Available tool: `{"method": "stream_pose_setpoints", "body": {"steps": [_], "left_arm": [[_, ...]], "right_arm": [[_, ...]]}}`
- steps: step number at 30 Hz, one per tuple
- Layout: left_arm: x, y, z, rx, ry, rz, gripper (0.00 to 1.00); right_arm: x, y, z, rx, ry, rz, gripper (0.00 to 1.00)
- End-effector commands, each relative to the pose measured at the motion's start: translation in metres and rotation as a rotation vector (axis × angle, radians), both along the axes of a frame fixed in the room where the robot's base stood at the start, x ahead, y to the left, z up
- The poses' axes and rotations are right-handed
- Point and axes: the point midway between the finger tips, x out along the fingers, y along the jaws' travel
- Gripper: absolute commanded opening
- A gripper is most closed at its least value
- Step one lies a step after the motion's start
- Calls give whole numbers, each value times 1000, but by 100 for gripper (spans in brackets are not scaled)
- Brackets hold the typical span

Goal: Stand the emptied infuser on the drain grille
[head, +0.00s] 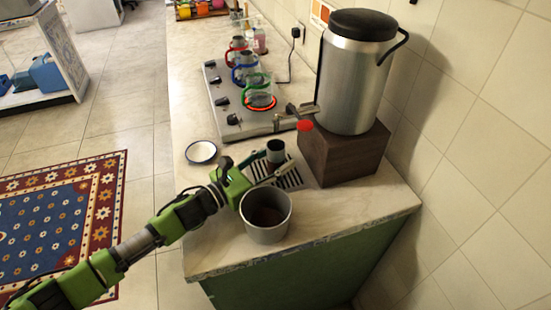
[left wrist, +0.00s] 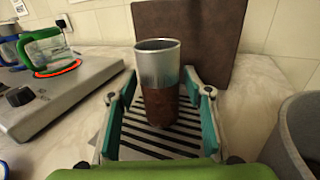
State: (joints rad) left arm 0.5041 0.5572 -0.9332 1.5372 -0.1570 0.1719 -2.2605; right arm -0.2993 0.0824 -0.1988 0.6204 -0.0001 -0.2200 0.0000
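The infuser (head: 275,150) is a small metal cup, silver above and brown on its lower part. In the left wrist view the infuser (left wrist: 158,68) stands upright on the slotted drain grille (left wrist: 140,152). The grille also shows in the head view (head: 292,180), partly covered by my gripper. My left gripper (head: 270,164) reaches in low over the grille. Its two teal-padded fingers (left wrist: 160,95) are spread on either side of the infuser, with gaps visible between the pads and the cup. The inside of the infuser is mostly hidden. My right gripper is not in view.
A grey bin (head: 266,230) with dark contents stands close beside my left gripper. The samovar (head: 350,85) sits on a brown block (head: 342,155) behind the grille. A stove (head: 240,105) holds several glass pots. A small white saucer (head: 201,151) lies left of the grille.

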Motion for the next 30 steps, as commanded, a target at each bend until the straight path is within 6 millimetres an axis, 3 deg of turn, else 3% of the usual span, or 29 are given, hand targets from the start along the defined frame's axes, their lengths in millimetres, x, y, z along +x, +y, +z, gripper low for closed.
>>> {"method": "stream_pose_setpoints", "body": {"steps": [11,24,30], "left_arm": [[-2,3,3,1,1,1,46],[-61,71,0,2,2,0,46],[-75,88,2,1,1,1,46]], "right_arm": [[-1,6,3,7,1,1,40],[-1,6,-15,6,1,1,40],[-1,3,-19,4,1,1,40]]}}
